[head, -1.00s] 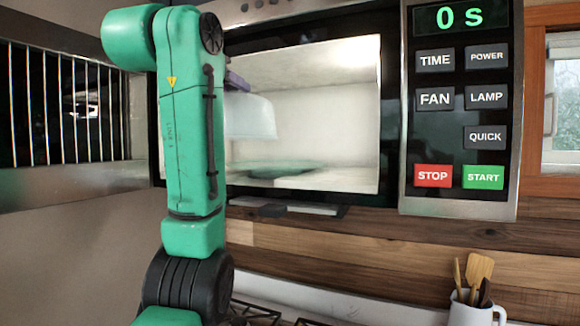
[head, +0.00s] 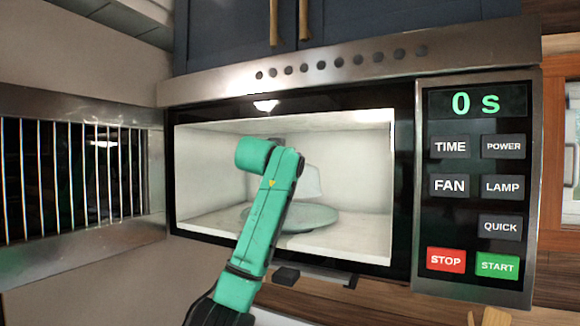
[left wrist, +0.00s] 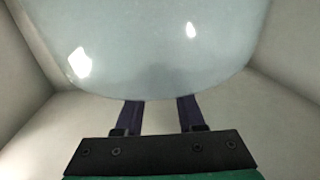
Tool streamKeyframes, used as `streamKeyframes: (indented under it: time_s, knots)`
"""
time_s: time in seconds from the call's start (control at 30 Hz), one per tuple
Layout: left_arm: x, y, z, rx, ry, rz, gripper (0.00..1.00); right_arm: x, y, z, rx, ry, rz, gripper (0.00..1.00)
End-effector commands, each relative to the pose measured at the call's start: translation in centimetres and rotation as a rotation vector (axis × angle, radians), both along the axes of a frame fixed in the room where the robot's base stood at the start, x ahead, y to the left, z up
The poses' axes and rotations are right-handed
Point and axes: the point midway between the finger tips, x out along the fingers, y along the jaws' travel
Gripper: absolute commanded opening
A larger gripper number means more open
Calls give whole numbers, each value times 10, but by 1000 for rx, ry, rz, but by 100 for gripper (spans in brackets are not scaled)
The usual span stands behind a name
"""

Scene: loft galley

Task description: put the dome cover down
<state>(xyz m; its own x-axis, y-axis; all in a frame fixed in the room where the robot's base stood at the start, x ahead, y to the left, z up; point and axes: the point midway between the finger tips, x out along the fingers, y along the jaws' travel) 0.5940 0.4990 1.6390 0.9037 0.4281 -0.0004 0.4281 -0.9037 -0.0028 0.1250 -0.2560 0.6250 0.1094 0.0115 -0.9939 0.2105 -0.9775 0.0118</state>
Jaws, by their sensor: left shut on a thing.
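The dome cover (head: 313,182) is pale and translucent. In the head view it is inside the open microwave, above the greenish round plate (head: 311,219), partly hidden behind my left arm. Its lower edge looks a little clear of the plate. In the left wrist view the dome cover (left wrist: 160,50) fills the top of the picture. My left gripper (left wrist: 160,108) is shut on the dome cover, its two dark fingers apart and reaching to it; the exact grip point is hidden. My right gripper is in neither view.
The microwave (head: 403,200) has side walls, a ceiling and a floor close around my left arm. Its door (head: 85,255) stands open at the left. The button panel (head: 475,190) reads 0 s. The cavity floor right of the plate is clear.

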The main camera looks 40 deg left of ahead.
Motion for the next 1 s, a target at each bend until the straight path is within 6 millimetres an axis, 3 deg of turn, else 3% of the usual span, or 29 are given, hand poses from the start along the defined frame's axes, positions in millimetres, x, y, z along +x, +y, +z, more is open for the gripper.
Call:
streamKeyframes:
  time_s: [0.3,0.4,0.73,0.77,0.8,0.83,1.0]
  knots:
    - [0,0,-47,2,2,0,0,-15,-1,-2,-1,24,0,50]
    - [3,1,-50,1,2,0,0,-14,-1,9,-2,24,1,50]
    - [3,1,-58,-1,0,-1,0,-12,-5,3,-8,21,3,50]
    - [3,1,-57,-1,0,0,46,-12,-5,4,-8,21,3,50]
    - [3,1,-56,-1,0,0,61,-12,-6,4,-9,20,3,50]
    - [3,1,-56,-1,0,0,68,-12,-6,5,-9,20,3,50]
    - [3,1,-56,0,1,-1,68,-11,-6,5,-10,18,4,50]
